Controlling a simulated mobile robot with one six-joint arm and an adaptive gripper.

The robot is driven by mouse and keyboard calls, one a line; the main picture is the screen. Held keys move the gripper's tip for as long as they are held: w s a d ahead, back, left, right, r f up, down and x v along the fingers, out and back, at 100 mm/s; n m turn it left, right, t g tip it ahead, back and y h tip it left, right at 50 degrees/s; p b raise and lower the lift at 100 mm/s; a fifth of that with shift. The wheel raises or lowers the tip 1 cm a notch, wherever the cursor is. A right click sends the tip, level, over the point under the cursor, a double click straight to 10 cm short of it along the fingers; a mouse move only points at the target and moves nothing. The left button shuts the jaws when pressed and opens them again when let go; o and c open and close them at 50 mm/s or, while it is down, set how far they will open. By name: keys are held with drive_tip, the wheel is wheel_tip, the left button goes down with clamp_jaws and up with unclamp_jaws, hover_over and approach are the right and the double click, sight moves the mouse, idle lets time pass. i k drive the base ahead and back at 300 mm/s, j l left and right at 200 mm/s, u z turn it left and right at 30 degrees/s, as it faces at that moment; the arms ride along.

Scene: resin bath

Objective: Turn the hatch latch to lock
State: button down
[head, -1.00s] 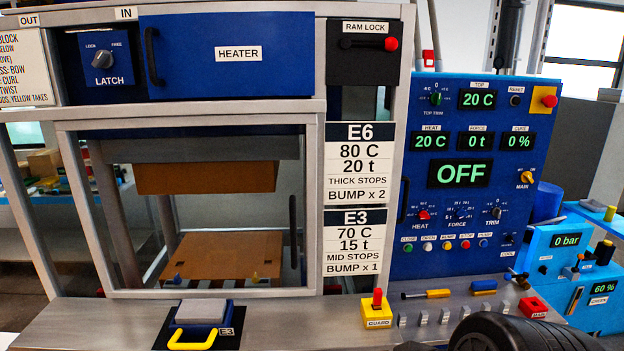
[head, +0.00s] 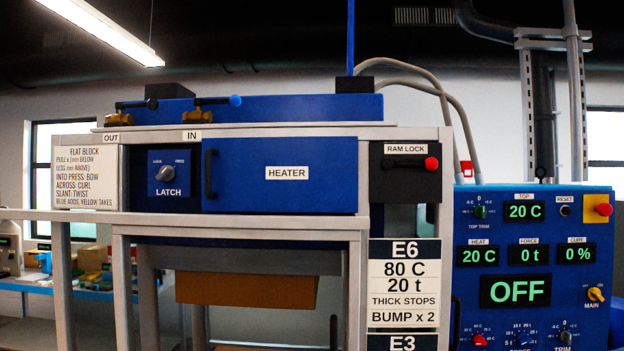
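The latch knob (head: 166,173) is a round grey knob on a blue panel in the head view, left of centre. The panel (head: 183,191) reads LOCK at the upper left, FREE at the upper right and LATCH below. The knob's mark appears to point up and to the right, toward FREE, though it is small. Right beside it is the blue hatch (head: 330,197) labelled HEATER, with a black handle (head: 210,174) at its left edge. The hatch looks closed. My gripper is not in view.
A RAM LOCK lever with a red knob (head: 431,164) is right of the hatch. The control panel (head: 470,303) at right reads OFF. Two valve levers stand on top, one black-tipped (head: 151,104), one blue-tipped (head: 235,100). The space before the latch looks clear.

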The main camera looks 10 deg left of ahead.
sight(166, 173)
drive_tip(key=u, duration=1.35)
